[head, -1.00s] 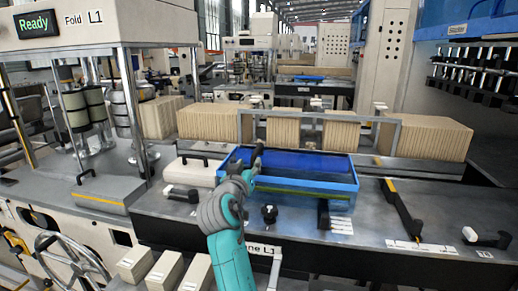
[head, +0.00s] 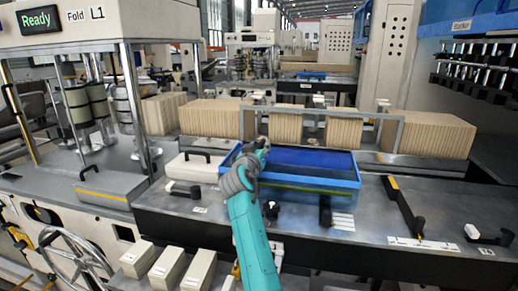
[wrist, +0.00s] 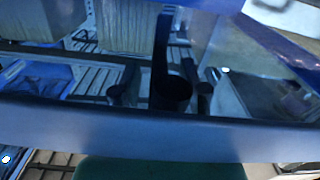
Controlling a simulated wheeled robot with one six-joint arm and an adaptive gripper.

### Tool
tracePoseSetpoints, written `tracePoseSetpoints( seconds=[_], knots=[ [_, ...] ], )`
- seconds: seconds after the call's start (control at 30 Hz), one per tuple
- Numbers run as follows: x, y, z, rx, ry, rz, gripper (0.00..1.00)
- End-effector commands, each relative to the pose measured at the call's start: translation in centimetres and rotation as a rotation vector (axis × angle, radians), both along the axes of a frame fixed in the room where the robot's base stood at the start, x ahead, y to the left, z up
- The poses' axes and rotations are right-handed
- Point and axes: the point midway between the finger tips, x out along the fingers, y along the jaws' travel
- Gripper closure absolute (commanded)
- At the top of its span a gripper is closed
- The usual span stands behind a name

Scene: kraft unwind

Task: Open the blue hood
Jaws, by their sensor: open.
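The blue hood (head: 310,188) is a low box with a bright blue frame and clear tinted panels on the machine deck, right of centre in the head view. It looks lowered. My gripper (head: 263,147) is over its left part, near the back edge. The arm hides the hood's front left corner, and the fingertips are small and partly hidden, so I cannot tell whether they touch it. In the wrist view, a wide blue frame bar (wrist: 150,134) of the hood crosses the picture, with dark parts seen through blue tint above it.
Stacks of brown kraft bags (head: 435,135) stand behind the hood, with a grey rail frame (head: 400,130) before them. A cream cover with a black handle (head: 193,167) is to the left. A black lever (head: 405,208) with a yellow end lies to the right.

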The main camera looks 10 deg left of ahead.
Motion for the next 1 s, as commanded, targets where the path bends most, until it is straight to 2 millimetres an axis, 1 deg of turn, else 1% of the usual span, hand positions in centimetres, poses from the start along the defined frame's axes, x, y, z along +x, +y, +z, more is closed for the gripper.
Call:
tracePoseSetpoints(
  seconds=[0.13, 0.17, 0.2, 0.27, 0.3, 0.57, 0.67, 0.73, 0.87, 0.97, 1.0],
  knots=[
    [0.0, 0.0, 0.0, 0.0, 0.0, 0.0, 0.57],
    [0.0, 0.0, 0.0, 0.0, 0.0, 0.0, 0.64],
    [0.0, 0.0, 0.0, 0.0, 0.0, 0.0, 0.74],
    [0.0, 0.0, 0.0, 0.0, 0.0, 0.0, 0.89],
    [0.0, 0.0, 0.0, 0.0, 0.0, 0.0, 0.99],
    [0.0, 0.0, 0.0, 0.0, 0.0, 0.0, 1.0],
    [0.0, -0.4, 0.0, 0.001, -0.001, -0.001, 1.0],
    [0.0, -1.1, 0.0, 0.001, -0.001, -0.002, 1.0],
    [-0.1, -3.3, -0.1, 0.0, -0.001, -0.005, 1.0],
    [-0.2, -5.9, -0.1, 0.001, -0.001, -0.007, 1.0],
    [-0.2, -7.1, 0.0, 0.002, -0.001, -0.007, 1.0]
  ],
)
